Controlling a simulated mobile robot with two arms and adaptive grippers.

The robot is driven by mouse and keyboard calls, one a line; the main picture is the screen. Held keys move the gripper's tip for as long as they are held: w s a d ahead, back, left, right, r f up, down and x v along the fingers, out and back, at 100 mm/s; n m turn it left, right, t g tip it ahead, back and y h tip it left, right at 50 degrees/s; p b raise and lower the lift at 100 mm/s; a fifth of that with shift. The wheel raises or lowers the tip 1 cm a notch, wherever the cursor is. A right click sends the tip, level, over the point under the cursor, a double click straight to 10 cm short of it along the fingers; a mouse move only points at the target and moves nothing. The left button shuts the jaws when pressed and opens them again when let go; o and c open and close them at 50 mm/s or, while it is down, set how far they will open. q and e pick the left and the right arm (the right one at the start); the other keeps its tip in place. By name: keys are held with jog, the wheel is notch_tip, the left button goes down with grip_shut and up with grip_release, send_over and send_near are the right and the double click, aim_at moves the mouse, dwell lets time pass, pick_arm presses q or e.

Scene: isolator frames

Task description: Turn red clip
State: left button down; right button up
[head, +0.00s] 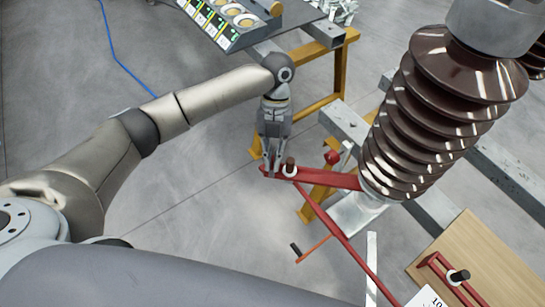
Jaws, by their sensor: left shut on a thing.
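A red clip (330,179) runs as a flat bar from the foot of the brown ribbed insulator (428,105) out to the left. A dark brown peg with a white collar (290,165) stands near its left end. My left gripper (270,166) points down at this left end and is shut on it. The fingertips partly cover the end of the bar. My right gripper does not show.
A long red rod (340,238) slopes down to the right below the clip. A wooden board (490,255) with another red bracket (447,276) lies at the lower right. Yellow-legged frames (343,75) stand behind. A blue cable (118,58) crosses the open floor at left.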

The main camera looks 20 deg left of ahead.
pick_arm(q)
jog(key=shift+m, duration=0.5)
jog(key=c, duration=1.6)
grip_release()
jog(key=shift+r, duration=0.15)
jog(key=v, duration=1.1)
jog(key=shift+r, duration=0.4)
jog(key=shift+w+d, duration=0.1)
